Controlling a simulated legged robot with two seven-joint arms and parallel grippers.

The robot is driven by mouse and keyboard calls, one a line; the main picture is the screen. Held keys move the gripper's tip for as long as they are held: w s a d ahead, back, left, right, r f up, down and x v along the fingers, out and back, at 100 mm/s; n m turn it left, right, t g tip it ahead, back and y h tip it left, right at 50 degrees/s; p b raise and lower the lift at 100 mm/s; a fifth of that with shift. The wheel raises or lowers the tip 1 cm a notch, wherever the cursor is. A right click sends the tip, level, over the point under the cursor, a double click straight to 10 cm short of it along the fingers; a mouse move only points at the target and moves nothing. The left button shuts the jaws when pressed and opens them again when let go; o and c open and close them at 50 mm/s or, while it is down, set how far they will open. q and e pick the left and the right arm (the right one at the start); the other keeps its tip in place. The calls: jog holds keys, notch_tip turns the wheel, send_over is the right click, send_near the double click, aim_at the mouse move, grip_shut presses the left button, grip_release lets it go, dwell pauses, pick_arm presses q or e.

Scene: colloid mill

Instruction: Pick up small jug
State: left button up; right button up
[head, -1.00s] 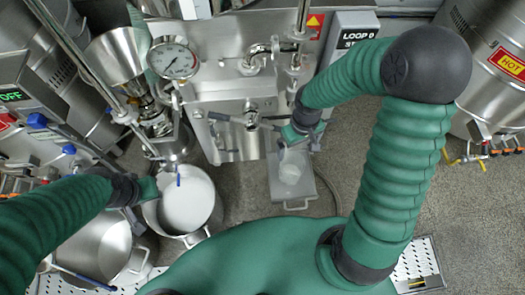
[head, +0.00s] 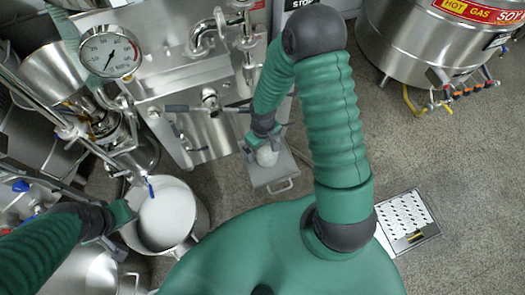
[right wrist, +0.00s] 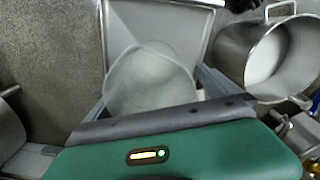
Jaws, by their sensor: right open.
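The small jug (head: 267,156) is pale and translucent and stands on a grey tray (head: 283,177) on the floor. In the right wrist view the jug (right wrist: 150,82) appears as a wide, slightly blurred pale shape between the fingers. My right gripper (head: 264,144) is open right at the jug and hides part of it in the head view. I cannot tell whether the fingers touch it. My left gripper (head: 124,210) is at the left rim of a steel pot; its fingers are too small to read.
The steel pot (head: 200,222) holds white material, and the pot also shows in the right wrist view (right wrist: 238,50). A mill with a pressure gauge (head: 110,52) stands at the back left. A steel vessel (head: 425,45) stands at the back right.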

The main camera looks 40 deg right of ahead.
jog(key=shift+d+f, duration=0.35)
jog(key=shift+f, duration=0.5)
jog(key=shift+d, duration=0.2)
jog(key=shift+a+r, duration=0.2)
jog(key=shift+a, duration=0.1)
jog(key=c, duration=0.4)
jog(key=shift+a, duration=0.15)
jog(key=c, duration=0.5)
jog(key=shift+d, duration=0.25)
jog(key=c, duration=0.8)
